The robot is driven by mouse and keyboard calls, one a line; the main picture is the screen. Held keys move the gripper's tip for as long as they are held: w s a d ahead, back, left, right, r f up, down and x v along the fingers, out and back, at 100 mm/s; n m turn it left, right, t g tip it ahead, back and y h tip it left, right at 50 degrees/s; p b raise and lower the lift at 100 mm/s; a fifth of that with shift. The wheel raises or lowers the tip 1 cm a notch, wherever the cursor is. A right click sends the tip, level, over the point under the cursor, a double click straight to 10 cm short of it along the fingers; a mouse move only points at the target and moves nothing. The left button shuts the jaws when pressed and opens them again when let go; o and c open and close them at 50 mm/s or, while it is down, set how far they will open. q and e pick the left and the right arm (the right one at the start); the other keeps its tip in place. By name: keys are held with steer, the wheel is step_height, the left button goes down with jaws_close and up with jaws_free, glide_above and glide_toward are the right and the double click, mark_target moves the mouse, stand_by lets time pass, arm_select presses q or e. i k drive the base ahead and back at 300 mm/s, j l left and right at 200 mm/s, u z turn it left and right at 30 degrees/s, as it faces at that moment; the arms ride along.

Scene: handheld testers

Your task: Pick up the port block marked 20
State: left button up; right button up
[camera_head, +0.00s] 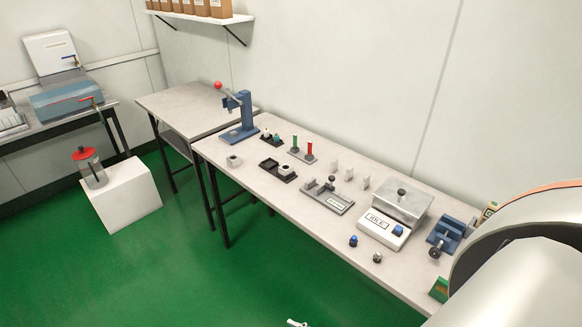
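A small light grey block with a dark round opening (234,160) sits on the left part of the long bench. A similar light block (286,169) sits in the right half of a black two-place tray (269,164); the tray's left place looks empty. Any numbers on these blocks are too small to read, so I cannot tell which is marked 20. A large pale curved arm link of mine fills the lower right corner and hides the bench's right end.
Around the blocks stand a blue lever press (240,118), a rack with green and red handles (301,154), a grey fixture (327,197), white upright pieces (349,174), a boxy white device (385,226) and a blue vise (445,235). The bench's front left edge is fairly clear.

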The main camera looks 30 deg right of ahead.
mark_target(234, 161)
steer(key=i+j+z, duration=0.1)
steer(key=z, duration=0.35)
steer(key=i+j+z, duration=0.1)
steer(key=z, duration=0.3)
steer(key=j+z, duration=0.2)
steer(key=z, duration=0.25)
steer(key=i+j+z, duration=0.1)
steer(key=j+z, duration=0.2)
steer(key=j, duration=0.15)
steer(key=j+z, duration=0.25)
steer(key=j, duration=0.2)
steer(key=j+z, duration=0.2)
steer(key=j, duration=1.35)
